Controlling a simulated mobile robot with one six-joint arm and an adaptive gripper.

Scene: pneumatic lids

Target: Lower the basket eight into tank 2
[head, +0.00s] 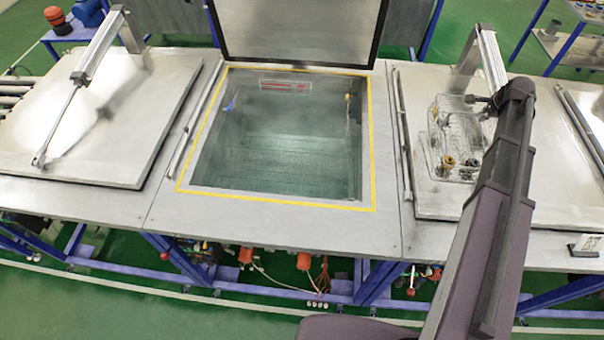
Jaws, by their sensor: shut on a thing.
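A wire basket (443,157) with several brass-coloured and dark parts in it is over the closed right lid. Whether it rests on the lid or hangs just above it, I cannot tell. My gripper (471,99) is at the basket's upper right edge, shut on it; the fingers are small and partly hidden by my arm. No number shows on the basket. The middle tank (275,150) is open, yellow-edged, with greenish liquid inside and its lid (300,30) raised upright behind it. No tank number is readable.
The left lid (90,130) is shut, with a lid arm (70,120) across it. The right lid (435,200) is shut too, with a lid arm (488,58) behind the basket. Rails flank the opening. A small sign plate (587,245) stands at the right front.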

